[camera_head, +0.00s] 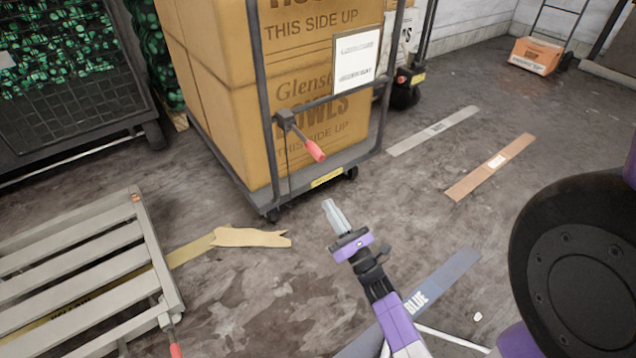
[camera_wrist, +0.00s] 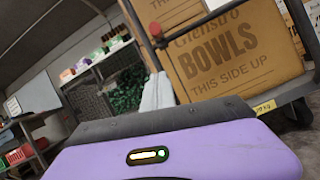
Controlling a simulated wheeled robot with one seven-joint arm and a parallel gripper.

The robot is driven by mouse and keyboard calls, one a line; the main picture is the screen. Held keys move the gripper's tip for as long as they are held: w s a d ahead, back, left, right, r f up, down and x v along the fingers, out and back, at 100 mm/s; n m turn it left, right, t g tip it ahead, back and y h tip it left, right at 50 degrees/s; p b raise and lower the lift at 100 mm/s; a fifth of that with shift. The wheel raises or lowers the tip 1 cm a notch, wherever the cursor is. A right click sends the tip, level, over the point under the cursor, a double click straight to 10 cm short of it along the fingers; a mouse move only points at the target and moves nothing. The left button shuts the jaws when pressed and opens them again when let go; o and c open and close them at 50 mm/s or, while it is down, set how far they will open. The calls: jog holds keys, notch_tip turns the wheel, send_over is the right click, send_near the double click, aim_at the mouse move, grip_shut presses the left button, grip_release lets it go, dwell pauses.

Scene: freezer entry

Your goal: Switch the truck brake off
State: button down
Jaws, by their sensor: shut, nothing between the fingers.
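A platform truck (camera_head: 337,168) with a grey frame stands ahead, loaded with large cardboard boxes (camera_head: 225,75). A brake lever with a red grip (camera_head: 315,150) is mounted on its near frame rail and slants down to the right. The red grip also shows at the top of the wrist view (camera_wrist: 155,29). My gripper (camera_head: 332,208) is shut and empty, in front of and below the lever, apart from it.
A slatted grey platform (camera_head: 75,265) with a red grip (camera_head: 175,350) lies at the left. Another truck with a red-tipped lever (camera_head: 403,79) stands behind. A mesh cage (camera_head: 70,95) is at the upper left. Torn cardboard (camera_head: 250,238) and floor strips lie around; the right-hand floor is mostly open.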

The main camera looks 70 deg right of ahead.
jog(key=shift+s+d+f+n, duration=0.1)
jog(key=shift+d+f+n, duration=0.1)
jog(key=shift+d+n, duration=0.3)
jog(key=shift+d, duration=0.15)
send_near(306, 141)
jog(key=shift+w+d+f, duration=0.35)
jog(key=shift+w+d, duration=0.25)
jog(key=shift+w, duration=0.2)
jog(key=shift+w+d+f, duration=0.35)
jog(key=shift+w+d, duration=0.25)
jog(key=shift+w, duration=0.15)
jog(key=shift+r+p, duration=0.15)
jog(key=shift+p, duration=0.15)
